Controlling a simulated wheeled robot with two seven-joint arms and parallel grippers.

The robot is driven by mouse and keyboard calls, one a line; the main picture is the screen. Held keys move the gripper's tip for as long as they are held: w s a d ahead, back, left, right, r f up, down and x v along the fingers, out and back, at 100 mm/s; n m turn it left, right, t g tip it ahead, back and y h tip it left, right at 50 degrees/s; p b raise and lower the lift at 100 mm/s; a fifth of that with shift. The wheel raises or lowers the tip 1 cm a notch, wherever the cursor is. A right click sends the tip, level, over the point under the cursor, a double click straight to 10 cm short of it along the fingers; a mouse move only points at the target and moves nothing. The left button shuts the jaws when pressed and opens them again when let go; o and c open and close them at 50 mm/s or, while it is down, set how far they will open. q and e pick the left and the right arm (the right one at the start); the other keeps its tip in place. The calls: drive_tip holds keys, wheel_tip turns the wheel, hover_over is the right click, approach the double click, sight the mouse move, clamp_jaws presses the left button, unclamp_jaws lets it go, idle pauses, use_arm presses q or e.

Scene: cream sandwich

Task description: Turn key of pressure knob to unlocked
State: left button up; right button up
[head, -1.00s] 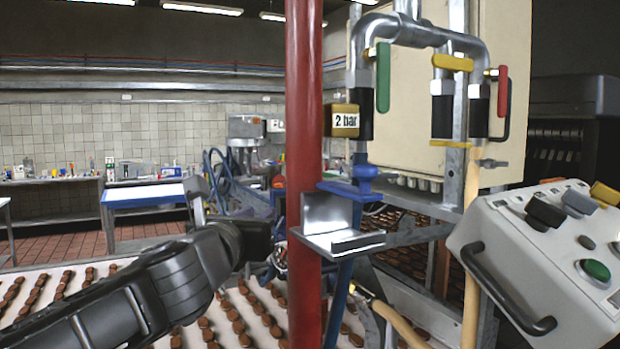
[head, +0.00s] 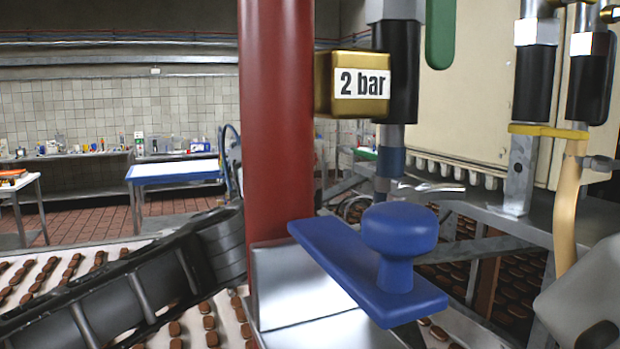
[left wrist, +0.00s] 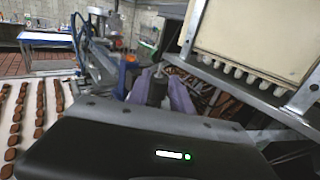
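The gold pressure box marked "2 bar" (head: 352,84) hangs beside a black pipe sleeve, right of the red post. Below it, a blue flat bar (head: 345,262) carries a round blue knob (head: 400,230) standing upright. I cannot tell whether this blue piece is the key. In the left wrist view, dark and purple parts show beyond my wrist housing, but I cannot tell finger opening. My right gripper is not in view.
The red post (head: 278,130) and a metal bracket (head: 300,290) stand close to my left arm. A green lever (head: 440,35), pipes and a yellow hose (head: 567,200) are at right. A conveyor (head: 225,325) with brown biscuits runs below.

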use_arm(q)
drive_tip(key=p+x, duration=0.1)
drive_tip(key=x, duration=0.6)
drive_tip(key=shift+p, duration=0.4)
clamp_jaws()
